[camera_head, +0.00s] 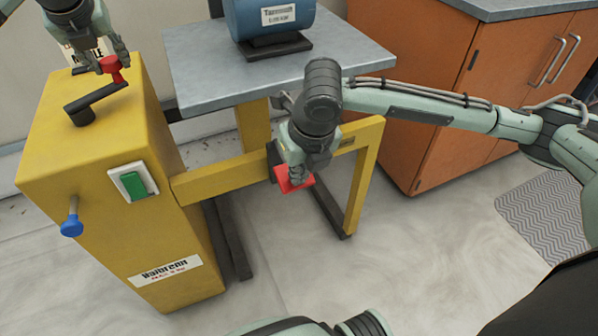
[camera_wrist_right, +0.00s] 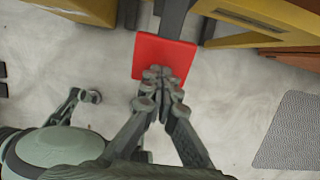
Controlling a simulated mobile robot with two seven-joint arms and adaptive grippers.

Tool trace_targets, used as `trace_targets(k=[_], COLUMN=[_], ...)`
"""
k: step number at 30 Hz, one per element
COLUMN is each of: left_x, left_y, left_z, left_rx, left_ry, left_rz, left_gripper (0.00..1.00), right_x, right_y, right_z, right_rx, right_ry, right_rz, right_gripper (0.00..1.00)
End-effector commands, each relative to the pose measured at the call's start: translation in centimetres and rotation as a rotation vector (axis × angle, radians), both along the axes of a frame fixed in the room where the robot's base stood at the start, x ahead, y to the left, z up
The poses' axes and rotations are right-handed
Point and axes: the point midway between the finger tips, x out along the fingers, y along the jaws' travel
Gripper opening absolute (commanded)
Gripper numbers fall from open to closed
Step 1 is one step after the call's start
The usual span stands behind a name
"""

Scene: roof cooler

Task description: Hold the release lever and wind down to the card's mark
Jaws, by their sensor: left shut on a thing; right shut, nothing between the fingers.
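My left gripper (camera_head: 112,56) is shut on the red knob (camera_head: 114,70) of a dark crank (camera_head: 95,104) on top of the yellow cabinet (camera_head: 90,165). A white card (camera_head: 72,52) stands behind it, mostly hidden by the gripper; its mark cannot be read. My right gripper (camera_head: 297,178) is shut with nothing between its fingers. Its fingertips are at a flat red paddle (camera_head: 282,183) under the grey table. In the right wrist view, the closed fingertips (camera_wrist_right: 163,78) overlap the face of the red paddle (camera_wrist_right: 150,50); whether they press it cannot be told.
A blue labelled cylinder (camera_head: 272,18) stands on the grey tabletop (camera_head: 205,62). The cabinet front has a green switch (camera_head: 134,186) and a blue-knobbed rod (camera_head: 72,225). A yellow frame rail (camera_head: 222,178) lies near my right gripper.

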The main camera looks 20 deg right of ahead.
Motion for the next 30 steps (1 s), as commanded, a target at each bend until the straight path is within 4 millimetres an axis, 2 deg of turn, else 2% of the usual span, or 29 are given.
trace_targets(k=[1, 12, 23, 29, 30], left_x=[-0.1, -1.8, -2.0, -2.8, -2.8], left_y=[0.4, -0.2, -0.2, -0.3, -0.3], left_z=[-0.4, -0.4, -0.4, -0.3, -0.3], left_rx=[0.007, 0.007, 0.007, 0.008, 0.007], left_ry=[0.01, 0.009, 0.009, 0.008, 0.008], left_rz=[0.007, 0.007, 0.009, 0.008, 0.009], left_gripper=[0.01, 0.01, 0.01, 0.01, 0.38], right_x=[-0.1, -0.1, -0.1, -0.1, -0.1], right_y=[-0.1, -0.1, -0.1, -0.1, -0.1], right_z=[-0.2, -0.2, -0.2, -0.2, -0.2], right_rx=[-0.003, -0.003, -0.002, -0.002, -0.002], right_ry=[0.004, 0.004, 0.004, 0.004, 0.004], right_rz=[-0.001, -0.001, -0.001, -0.001, -0.001], right_gripper=[0.0, 0.0, 0.0, 0.0, 0.0])
